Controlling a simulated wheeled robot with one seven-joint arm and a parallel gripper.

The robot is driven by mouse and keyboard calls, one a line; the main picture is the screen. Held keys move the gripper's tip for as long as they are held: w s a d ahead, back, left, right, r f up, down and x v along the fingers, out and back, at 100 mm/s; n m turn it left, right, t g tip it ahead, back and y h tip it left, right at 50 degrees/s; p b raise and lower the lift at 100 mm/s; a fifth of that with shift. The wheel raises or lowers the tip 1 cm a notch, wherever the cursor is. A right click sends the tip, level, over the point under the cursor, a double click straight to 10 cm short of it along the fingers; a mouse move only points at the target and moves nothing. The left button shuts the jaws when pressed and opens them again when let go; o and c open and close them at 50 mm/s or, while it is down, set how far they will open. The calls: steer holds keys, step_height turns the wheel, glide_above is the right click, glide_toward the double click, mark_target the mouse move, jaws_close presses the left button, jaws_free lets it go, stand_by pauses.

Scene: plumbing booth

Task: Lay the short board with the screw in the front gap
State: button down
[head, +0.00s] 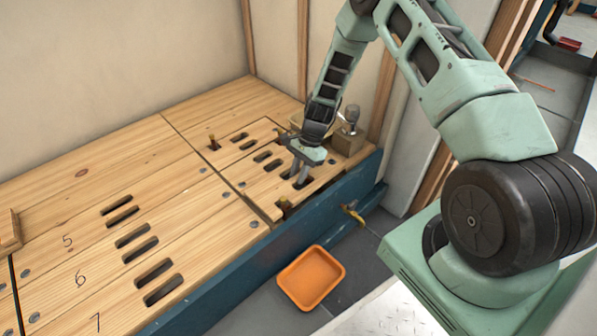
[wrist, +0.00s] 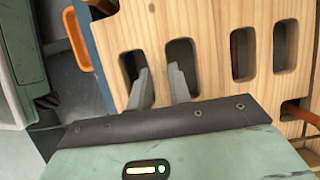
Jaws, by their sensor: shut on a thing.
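The short board (head: 262,182) is pale wood with two pairs of slots and lies at the front right of the floor, by the blue beam. A small grey dot on it, likely the screw (head: 279,171), shows in the head view. My gripper (head: 299,180) points down with its fingers in the front pair of slots. In the wrist view my gripper (wrist: 162,85) is shut on the strip of the board (wrist: 213,65) between these two slots. Whether the board is fully seated or slightly raised I cannot tell. Its underside is hidden.
Copper pipe ends (head: 285,207) show in a dark opening at the board's front left. A metal fitting on a wood block (head: 350,130) stands close behind my gripper. The blue beam (head: 330,195) edges the floor; an orange tray (head: 311,278) lies below.

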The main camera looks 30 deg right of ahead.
steer(key=shift+f, duration=0.6)
steer(key=shift+f+b, duration=0.3)
steer(key=shift+f, duration=0.3)
steer(key=shift+f+p, duration=0.2)
steer(key=shift+p, duration=0.1)
stand_by(0.6)
steer(key=c, duration=1.2)
jaws_free()
steer(key=p+v, duration=0.7)
steer(key=v, duration=1)
steer(key=shift+r+p, duration=0.3)
steer(key=shift+p, duration=0.1)
steer(key=shift+a, duration=0.1)
